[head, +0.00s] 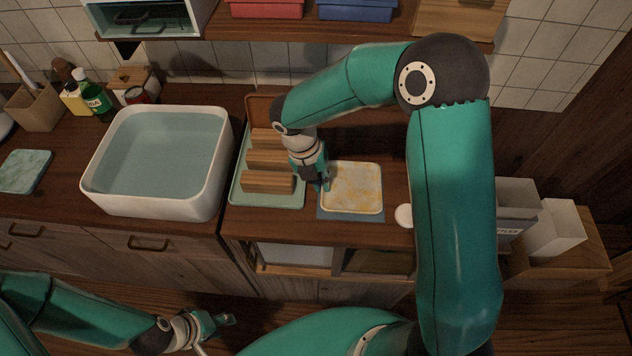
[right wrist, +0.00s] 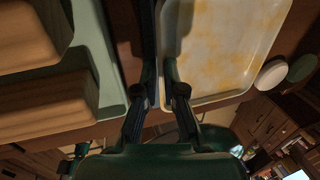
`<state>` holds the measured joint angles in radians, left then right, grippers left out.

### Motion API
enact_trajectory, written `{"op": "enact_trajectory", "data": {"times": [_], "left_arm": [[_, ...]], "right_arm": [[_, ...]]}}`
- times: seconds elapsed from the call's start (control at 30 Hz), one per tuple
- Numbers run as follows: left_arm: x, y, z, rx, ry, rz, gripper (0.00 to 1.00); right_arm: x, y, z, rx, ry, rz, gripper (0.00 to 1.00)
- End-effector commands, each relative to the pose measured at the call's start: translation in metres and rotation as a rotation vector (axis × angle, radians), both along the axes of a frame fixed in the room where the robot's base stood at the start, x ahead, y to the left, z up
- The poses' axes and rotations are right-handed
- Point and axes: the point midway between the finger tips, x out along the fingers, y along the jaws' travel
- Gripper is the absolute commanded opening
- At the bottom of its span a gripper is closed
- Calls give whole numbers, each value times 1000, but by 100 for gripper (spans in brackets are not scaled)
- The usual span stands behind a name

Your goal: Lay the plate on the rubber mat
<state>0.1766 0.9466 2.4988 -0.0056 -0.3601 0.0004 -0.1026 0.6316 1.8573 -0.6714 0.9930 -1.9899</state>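The plate (head: 352,187), a cream rounded rectangle with yellow blotches, lies flat over the blue rubber mat (head: 349,216). The mat shows along the plate's left and front edges; the rest is hidden under it. My right gripper (head: 324,184) points down at the plate's left edge.
A green tray (head: 267,200) with wooden slats stands close left of my right gripper. A white water-filled basin (head: 150,208) is further left. A small white round object (head: 404,215) sits right of the plate. White bins (head: 556,229) stand at the right. A shelf (head: 350,31) hangs above.

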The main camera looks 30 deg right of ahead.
Motion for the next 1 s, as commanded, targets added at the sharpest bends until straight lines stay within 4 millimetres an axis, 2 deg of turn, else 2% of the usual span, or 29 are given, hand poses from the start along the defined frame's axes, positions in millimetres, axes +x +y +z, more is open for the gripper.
{"op": "enact_trajectory", "data": {"times": [0.03, 0.1, 0.4, 0.57, 0.67, 1.0], "left_arm": [[0, 0, 0, 0, 0, 0, 40], [0, 0, 0, 0, 0, 0, 40], [0, 0, 1, 0, 0, 0, 40], [0, 0, 0, 0, 0, 0, 40], [0, 0, -1, 0, 0, 0, 40], [0, 0, -3, 0, 0, 0, 40]], "right_arm": [[0, 0, 0, 0, 0, 0, 19], [0, 0, 0, 0, 0, 0, 31], [0, 0, 1, 0, 0, 0, 31], [2, 2, 10, -1, -3, 0, 31], [4, 5, 23, 0, -5, 0, 31], [13, 21, 88, 1, -5, 2, 31]]}}
